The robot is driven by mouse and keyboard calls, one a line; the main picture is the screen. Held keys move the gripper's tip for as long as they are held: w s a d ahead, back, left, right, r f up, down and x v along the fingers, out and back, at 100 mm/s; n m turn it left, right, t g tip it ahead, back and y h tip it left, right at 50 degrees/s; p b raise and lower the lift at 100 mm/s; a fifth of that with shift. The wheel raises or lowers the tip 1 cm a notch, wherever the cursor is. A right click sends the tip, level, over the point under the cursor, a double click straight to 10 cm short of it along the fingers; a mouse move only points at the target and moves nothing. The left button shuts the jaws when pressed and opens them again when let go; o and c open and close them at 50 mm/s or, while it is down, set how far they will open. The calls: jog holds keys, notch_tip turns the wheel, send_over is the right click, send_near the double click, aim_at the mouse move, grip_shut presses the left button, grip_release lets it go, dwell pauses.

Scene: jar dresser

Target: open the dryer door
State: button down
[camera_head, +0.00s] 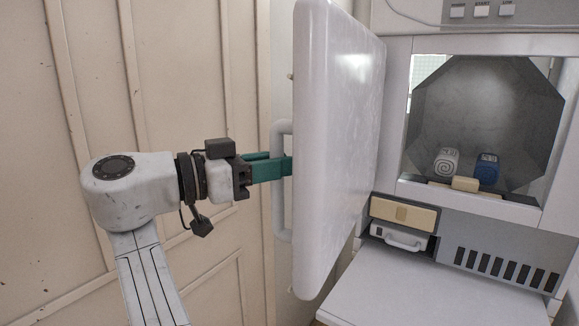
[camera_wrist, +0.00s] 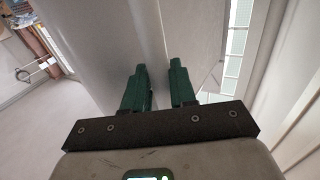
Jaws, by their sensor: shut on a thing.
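The white dryer door (camera_head: 338,150) stands swung wide out from the dryer, its edge toward the head camera. Its white vertical handle (camera_head: 279,218) is on the door's left-facing side. The wrist view shows the two green fingers (camera_wrist: 160,75) on either side of a pale bar. The dryer's dark drum (camera_head: 485,105) is exposed through the square opening.
In the drum lie a white spiral roll (camera_head: 446,162), a blue roll (camera_head: 487,169) and a tan block (camera_head: 465,184). A small drawer (camera_head: 402,215) and a grey vent (camera_head: 505,268) are below. A panelled cream wall (camera_head: 205,75) stands close behind my arm.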

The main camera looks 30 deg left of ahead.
jog(key=shift+w+a+r, duration=0.1)
jog(key=shift+w+a, duration=0.2)
jog(key=shift+a, duration=0.4)
jog(key=shift+w+a+r, duration=0.1)
jog(key=shift+w+a, duration=0.15)
jog(key=shift+a, duration=0.45)
jog(key=c, duration=1.4)
grip_release()
jog(key=shift+o, duration=0.9)
jog(key=shift+w+d+f, duration=0.1)
jog(key=shift+w+d, duration=0.1)
jog(key=shift+w, duration=0.05)
jog(key=shift+o, duration=1.1)
jog(key=shift+f, duration=0.1)
jog(key=p+v, duration=0.1)
jog(key=v, duration=1)
jog(key=shift+a, duration=0.2)
jog(key=shift+s, duration=0.1)
jog(key=shift+f, duration=0.1)
